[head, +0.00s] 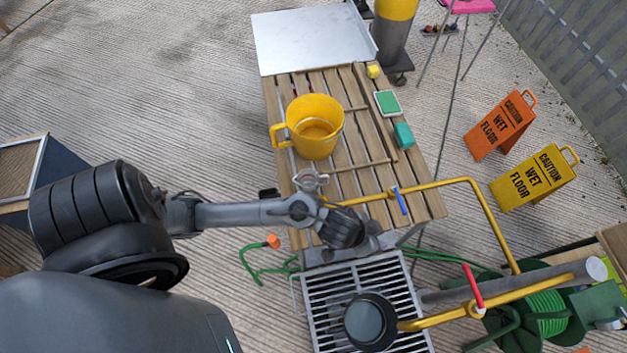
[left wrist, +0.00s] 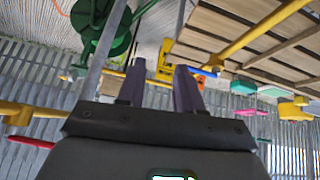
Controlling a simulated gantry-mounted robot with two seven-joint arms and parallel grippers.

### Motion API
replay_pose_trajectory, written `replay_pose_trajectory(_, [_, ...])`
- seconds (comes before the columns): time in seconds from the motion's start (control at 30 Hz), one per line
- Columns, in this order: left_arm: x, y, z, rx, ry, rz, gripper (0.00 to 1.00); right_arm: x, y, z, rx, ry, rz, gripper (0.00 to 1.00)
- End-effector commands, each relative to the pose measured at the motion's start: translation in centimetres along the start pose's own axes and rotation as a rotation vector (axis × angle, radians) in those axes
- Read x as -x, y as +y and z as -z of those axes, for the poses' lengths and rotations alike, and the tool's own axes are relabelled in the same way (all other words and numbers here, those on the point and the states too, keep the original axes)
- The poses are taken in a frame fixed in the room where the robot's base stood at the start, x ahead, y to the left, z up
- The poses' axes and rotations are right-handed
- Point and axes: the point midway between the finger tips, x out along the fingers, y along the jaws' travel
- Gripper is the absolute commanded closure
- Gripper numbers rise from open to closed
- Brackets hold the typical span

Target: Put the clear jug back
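A dark-rimmed round vessel (head: 370,322) with a grey, see-through-looking middle stands on the metal grate (head: 322,300) near the yellow pipe's lower tap; I cannot tell for sure that it is the clear jug. A yellow jug (head: 314,125) with a handle on its left stands upright on the slatted table (head: 345,90). My left gripper (head: 366,240) is over the table's near edge, above and apart from the vessel. In the left wrist view the two fingers of my left gripper (left wrist: 158,88) are apart with nothing between them. My right gripper is not in view.
Yellow pipes (head: 455,184) with a blue tap handle (head: 400,200) and a red one (head: 473,286) stand right of my left gripper. A green hose reel (head: 545,308) is at lower right. A green sponge (head: 403,135) lies on the table. A metal tray (head: 310,38) is at its far end.

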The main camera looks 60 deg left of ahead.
Motion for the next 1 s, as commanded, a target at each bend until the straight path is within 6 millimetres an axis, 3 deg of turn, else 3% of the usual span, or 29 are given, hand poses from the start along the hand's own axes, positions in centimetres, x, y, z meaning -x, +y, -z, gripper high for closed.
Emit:
replay_pose_trajectory(0.2, [6.0,-2.7,-4.7,0.011,-0.124,0.106,0.65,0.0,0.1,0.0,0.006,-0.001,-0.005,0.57])
replay_pose_trajectory(0.4, [9.7,-4.8,-8.9,0.018,-0.256,0.129,0.65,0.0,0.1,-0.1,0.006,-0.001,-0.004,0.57])
replay_pose_trajectory(0.6, [11.0,-5.4,-10.4,0.017,-0.303,0.126,0.65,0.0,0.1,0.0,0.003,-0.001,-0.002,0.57])
replay_pose_trajectory(1.0, [11.4,-5.4,-10.0,0.013,-0.303,0.126,0.65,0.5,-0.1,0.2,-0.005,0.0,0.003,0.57])
